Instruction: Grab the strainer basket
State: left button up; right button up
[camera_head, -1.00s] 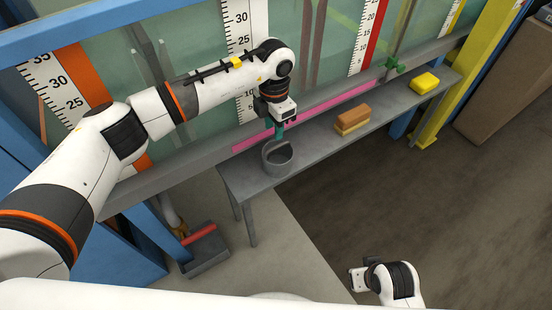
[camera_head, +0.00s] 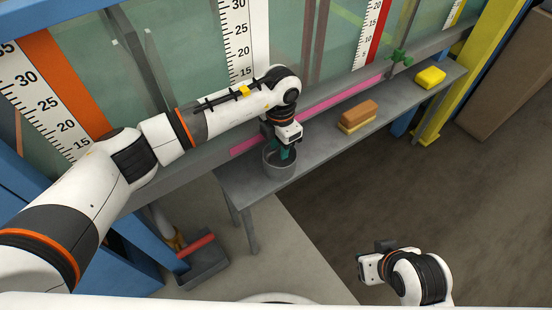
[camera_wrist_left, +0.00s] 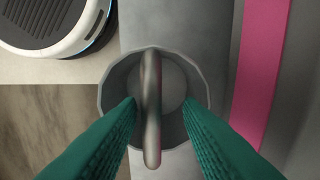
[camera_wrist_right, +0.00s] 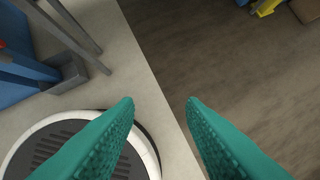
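The strainer basket (camera_head: 279,166) is a grey round cup with an arched handle, standing on the grey bench at its left end. In the left wrist view the basket (camera_wrist_left: 115,82) is seen from above, its handle (camera_wrist_left: 151,105) crossing the opening. My left gripper (camera_head: 284,154) points down at the basket. Its green fingers (camera_wrist_left: 160,108) are open, one on each side of the handle, with gaps showing. My right gripper (camera_wrist_right: 160,102) is open and empty over the floor, far from the basket. Its fingertips are out of the head view.
The bench (camera_head: 320,146) also holds an orange-brown and yellow block (camera_head: 357,116) and a yellow block (camera_head: 431,77). A green valve-like part (camera_head: 401,57) sits near the flume glass behind. A pink strip (camera_head: 325,107) runs along the flume's base. A dustpan-like tray (camera_head: 204,266) lies on the floor.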

pick_arm(q)
jog(key=shift+s+d+f, duration=0.1)
jog(key=shift+s+f, duration=0.1)
jog(key=shift+s, duration=0.1)
jog(key=shift+w+f, duration=0.1)
jog(key=shift+f, duration=0.05)
grip_shut()
dwell(0.3)
